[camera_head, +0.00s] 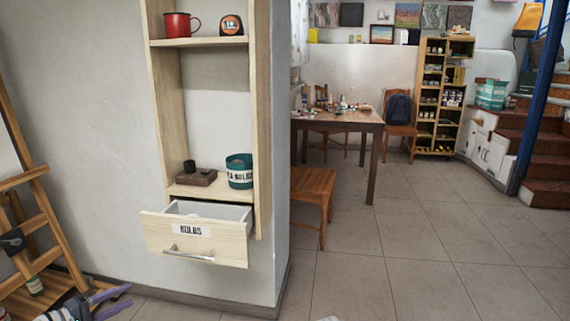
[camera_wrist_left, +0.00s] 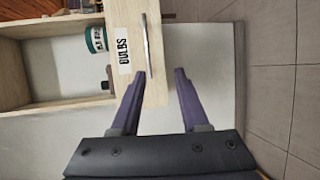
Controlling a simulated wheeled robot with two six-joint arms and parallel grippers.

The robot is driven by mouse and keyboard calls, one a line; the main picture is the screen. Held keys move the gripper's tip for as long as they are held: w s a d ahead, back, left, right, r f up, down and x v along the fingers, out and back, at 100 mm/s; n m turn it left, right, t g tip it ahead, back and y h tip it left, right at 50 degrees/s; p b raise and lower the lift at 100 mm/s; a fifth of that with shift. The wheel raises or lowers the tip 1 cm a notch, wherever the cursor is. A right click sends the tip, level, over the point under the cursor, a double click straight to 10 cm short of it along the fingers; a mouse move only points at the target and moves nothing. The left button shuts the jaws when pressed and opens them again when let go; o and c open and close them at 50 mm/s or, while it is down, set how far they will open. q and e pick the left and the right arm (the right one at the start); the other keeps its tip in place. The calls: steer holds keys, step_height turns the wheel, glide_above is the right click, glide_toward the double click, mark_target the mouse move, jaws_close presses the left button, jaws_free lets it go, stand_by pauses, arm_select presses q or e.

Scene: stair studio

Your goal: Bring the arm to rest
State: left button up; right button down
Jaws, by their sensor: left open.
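My left gripper (camera_head: 128,296) is at the bottom left of the head view, low and in front of the shelf unit. In the left wrist view its two purple fingers (camera_wrist_left: 160,76) stand apart with nothing between them. The pale wood drawer (camera_head: 160,238), labelled BULBS, is pulled out and shows a white inside. Its metal handle (camera_head: 189,255) is apart from my fingers in the head view; it also shows just beyond the fingertips in the left wrist view (camera_wrist_left: 147,46). My right gripper is not in view.
The shelf unit (camera_head: 160,100) holds a red mug (camera_head: 177,25), a tape measure (camera_head: 231,25), a dark block (camera_head: 193,178) and a green tin (camera_head: 240,172). A wooden easel (camera_head: 45,215) stands at the left. Floor at right is clear.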

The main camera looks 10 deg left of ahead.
arm_select(q)
steer(key=w+d+f+m+g, duration=0.25)
steer(key=d+f+g, duration=0.2)
steer(key=d, duration=0.65)
steer(key=w+d+f+m+g, duration=0.1)
steer(key=d+f+m+g, duration=0.4)
steer(key=d, duration=0.6)
steer(key=s+d+f+m+g+y, duration=0.2)
steer(key=s+d+f+m+y, duration=0.3)
steer(key=d, duration=0.4)
steer(key=s+d+f+m+g+y, duration=0.2)
steer(key=s+d+f+m+y, duration=0.25)
steer(key=d, duration=0.55)
step_height(320, 180, up, 39)
steer(key=s+p, duration=0.1)
steer(key=p, duration=3.6)
steer(key=shift+s+a+f+h, duration=0.15)
steer(key=shift+s+h, duration=0.05)
steer(key=shift+h, duration=0.15)
